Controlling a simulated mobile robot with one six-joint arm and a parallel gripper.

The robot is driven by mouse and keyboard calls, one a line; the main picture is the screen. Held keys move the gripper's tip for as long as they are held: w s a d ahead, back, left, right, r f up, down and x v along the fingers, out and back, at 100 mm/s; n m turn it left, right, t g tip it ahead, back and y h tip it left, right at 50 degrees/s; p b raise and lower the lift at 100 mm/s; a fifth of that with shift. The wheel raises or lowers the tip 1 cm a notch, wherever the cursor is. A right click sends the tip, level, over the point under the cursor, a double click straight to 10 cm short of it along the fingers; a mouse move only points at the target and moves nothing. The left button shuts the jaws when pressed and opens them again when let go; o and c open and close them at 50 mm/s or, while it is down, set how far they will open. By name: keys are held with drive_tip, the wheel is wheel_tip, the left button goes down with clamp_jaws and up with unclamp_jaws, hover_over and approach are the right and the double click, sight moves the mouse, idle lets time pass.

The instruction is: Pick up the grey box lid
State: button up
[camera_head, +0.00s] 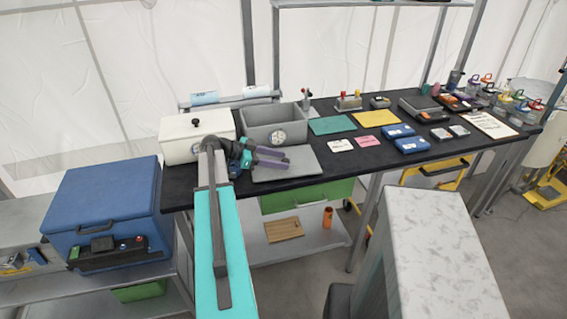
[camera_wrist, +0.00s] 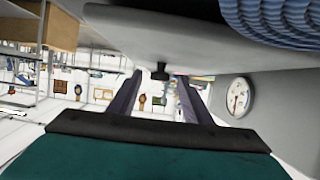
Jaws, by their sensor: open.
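The grey box lid (camera_head: 300,166) lies flat on the black table in front of the open grey box (camera_head: 262,132). My gripper (camera_head: 285,160) is low over the lid's left part, its purple fingers pointing right. In the wrist view my gripper (camera_wrist: 160,80) is open, with a finger on each side. A dark knob (camera_wrist: 160,70) shows between the fingertips, standing out from a pale grey surface (camera_wrist: 140,25) that looks like the lid. I see no finger touching the knob. In the head view, my gripper hides the knob.
A white box (camera_head: 180,150) with a black knob stands left of the grey box. A round gauge (camera_wrist: 237,97) on a grey wall is close on the right in the wrist view. Green (camera_head: 332,125) and yellow (camera_head: 376,118) sheets and blue cases (camera_head: 398,131) lie to the right.

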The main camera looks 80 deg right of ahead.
drive_tip(key=shift+c, duration=0.6)
clamp_jaws()
drive_tip(key=shift+r, duration=0.15)
drive_tip(key=shift+r+b, duration=0.85)
drive_tip(key=shift+r, duration=0.5)
drive_tip(key=s+a+r+b, duration=0.1)
drive_tip(key=s+a+b, duration=0.1)
drive_tip(key=s, duration=0.5)
drive_tip(key=s+a+r+b, duration=0.1)
drive_tip(key=s+a+b, duration=0.1)
drive_tip(key=s+a, duration=0.2)
drive_tip(key=s, duration=0.3)
drive_tip(key=shift+s+a+b, duration=0.3)
drive_tip(key=shift+a+b, duration=0.05)
drive_tip(key=shift+a, duration=0.05)
drive_tip(key=shift+s, duration=0.1)
